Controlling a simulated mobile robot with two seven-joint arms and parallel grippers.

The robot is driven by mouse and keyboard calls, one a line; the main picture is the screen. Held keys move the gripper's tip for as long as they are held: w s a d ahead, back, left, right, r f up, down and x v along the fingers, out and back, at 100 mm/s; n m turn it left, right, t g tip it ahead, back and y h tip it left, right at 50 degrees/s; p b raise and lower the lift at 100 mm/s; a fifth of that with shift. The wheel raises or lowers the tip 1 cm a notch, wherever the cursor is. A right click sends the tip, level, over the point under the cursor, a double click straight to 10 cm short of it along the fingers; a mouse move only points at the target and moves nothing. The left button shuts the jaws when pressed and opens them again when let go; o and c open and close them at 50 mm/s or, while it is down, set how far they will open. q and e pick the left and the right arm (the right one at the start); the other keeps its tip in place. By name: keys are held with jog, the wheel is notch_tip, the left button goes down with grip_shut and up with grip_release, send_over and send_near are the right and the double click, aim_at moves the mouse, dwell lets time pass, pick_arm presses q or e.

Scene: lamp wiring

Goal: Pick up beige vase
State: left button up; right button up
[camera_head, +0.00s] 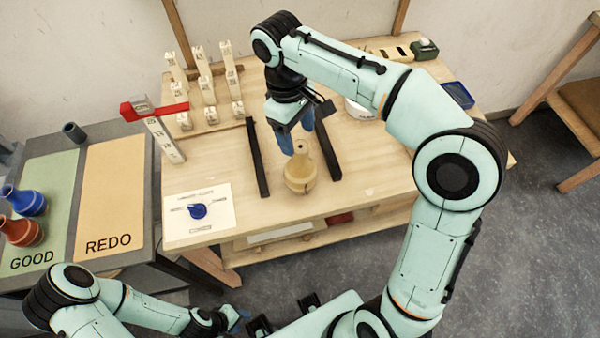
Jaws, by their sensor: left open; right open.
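The beige vase (300,176) stands upright on the wooden table near its front edge, between two dark bars. It has a round body and a narrow neck with a dark opening. My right gripper (298,138) is open and empty, with blue fingers pointing down just behind and above the vase's neck. Whether a finger touches the neck I cannot tell. My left gripper (238,318) is open and empty, low at the bottom of the picture, far from the vase.
Dark bars flank the vase on the left (257,158) and right (327,150). A printed sheet (220,220) with a blue shape lies to the left. Numbered posts (204,82) stand behind.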

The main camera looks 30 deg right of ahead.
aim_at(299, 145)
notch_tip(299, 145, down, 2)
jog(key=shift+d+f, duration=0.1)
jog(key=f, duration=0.2)
jog(key=s+f+b, duration=0.1)
jog(key=f, duration=0.1)
jog(key=shift+d+f, duration=0.1)
jog(key=shift+f, duration=0.1)
jog(key=shift+w, duration=0.1)
grip_shut()
